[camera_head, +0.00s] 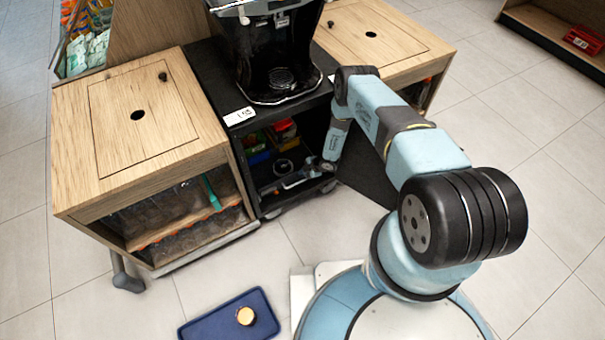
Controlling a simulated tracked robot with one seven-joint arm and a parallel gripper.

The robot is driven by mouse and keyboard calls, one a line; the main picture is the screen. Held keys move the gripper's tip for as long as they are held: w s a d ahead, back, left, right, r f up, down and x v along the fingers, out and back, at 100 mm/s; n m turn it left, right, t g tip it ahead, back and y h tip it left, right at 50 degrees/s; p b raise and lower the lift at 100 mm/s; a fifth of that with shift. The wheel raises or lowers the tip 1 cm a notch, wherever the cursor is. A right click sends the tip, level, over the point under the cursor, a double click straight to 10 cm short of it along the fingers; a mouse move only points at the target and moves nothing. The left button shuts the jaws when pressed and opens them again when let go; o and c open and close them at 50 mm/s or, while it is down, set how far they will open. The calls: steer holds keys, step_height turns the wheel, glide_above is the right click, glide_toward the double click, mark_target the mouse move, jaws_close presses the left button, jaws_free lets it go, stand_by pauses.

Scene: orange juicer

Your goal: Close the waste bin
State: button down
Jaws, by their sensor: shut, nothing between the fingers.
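The black cabinet (243,130) under the juicer has an open front, and I take it to be the waste bin's housing. A dark flat panel (372,185) stands out from its right side like an opened door, partly hidden behind my arm. My gripper (266,190) is shut and empty, low at the cabinet's open front and pointing left. I cannot tell whether it touches the cabinet. A separate bin inside cannot be made out clearly.
The black juicer (275,45) stands on the cabinet. Wooden counters stand at left (140,115) and right (372,38). Colored items (283,130) lie inside the cabinet. Tiled floor is free at right.

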steer(key=shift+w+d+r, duration=0.1)
steer(key=shift+w+d, duration=0.15)
steer(key=shift+w, duration=0.15)
steer(key=s, duration=0.1)
steer(key=s+d, duration=0.1)
steer(key=s, duration=0.1)
steer(key=s+d, duration=0.1)
steer(key=shift+s, duration=0.15)
steer(key=v, duration=0.9)
steer(key=shift+r, duration=0.25)
